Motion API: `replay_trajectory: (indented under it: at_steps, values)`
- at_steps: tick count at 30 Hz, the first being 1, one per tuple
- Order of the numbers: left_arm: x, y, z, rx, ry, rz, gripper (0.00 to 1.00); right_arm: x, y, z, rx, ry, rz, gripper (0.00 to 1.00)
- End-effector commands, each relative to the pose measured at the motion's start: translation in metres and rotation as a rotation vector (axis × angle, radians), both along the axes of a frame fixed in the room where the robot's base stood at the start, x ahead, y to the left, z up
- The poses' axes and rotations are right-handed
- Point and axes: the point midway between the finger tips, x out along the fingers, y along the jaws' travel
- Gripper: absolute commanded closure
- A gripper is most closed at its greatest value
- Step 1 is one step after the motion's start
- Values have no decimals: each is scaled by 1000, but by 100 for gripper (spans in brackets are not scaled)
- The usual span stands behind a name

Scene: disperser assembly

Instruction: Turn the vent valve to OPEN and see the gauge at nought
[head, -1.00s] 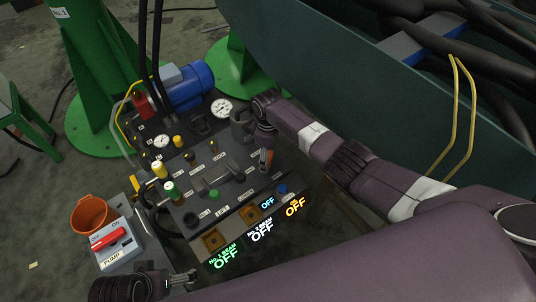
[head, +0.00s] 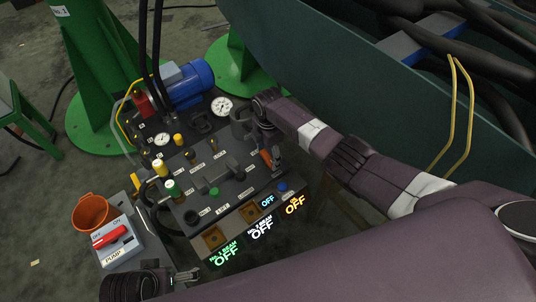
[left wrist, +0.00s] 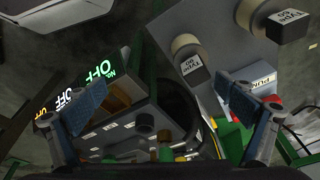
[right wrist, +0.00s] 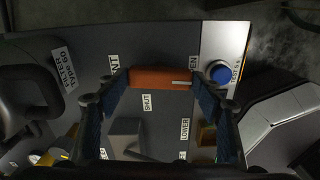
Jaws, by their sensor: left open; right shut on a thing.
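The vent valve's orange handle (right wrist: 152,78) lies crosswise between the fingers of my right gripper (right wrist: 162,92) in the right wrist view. Its white mark lies at the right end, near a label reading "EN", partly hidden. A "SHUT" label stands below the handle. In the head view the handle (head: 266,157) shows at the panel's right side with my right gripper on it. A large white gauge (head: 222,107) stands at the back, and a smaller gauge (head: 162,139) is left of it; their needles are too small to read. My left gripper (head: 188,275) is open and empty near the panel's front left.
The pump box (head: 118,246) with a red switch and an orange cup (head: 90,213) stand at left. Lit OFF displays (head: 262,229) edge the panel's front. A blue button (right wrist: 221,72) is close right of the handle. A large dark green trough (head: 330,60) fills the back right.

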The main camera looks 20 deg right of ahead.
Motion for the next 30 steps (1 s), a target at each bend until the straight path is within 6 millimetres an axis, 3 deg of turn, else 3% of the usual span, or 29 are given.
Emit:
replay_trajectory:
  at_steps: [23,24,28,30]
  values:
    - [0,0,4,-1,-4,1,3,0,0,0,0,-1,103,64]
    - [0,0,4,-1,-3,1,3,0,0,0,0,-1,102,36]
    - [-1,0,3,0,-1,1,3,0,0,0,0,-1,101,22]
    - [-2,0,3,-1,-1,1,3,0,0,0,0,0,101,22]
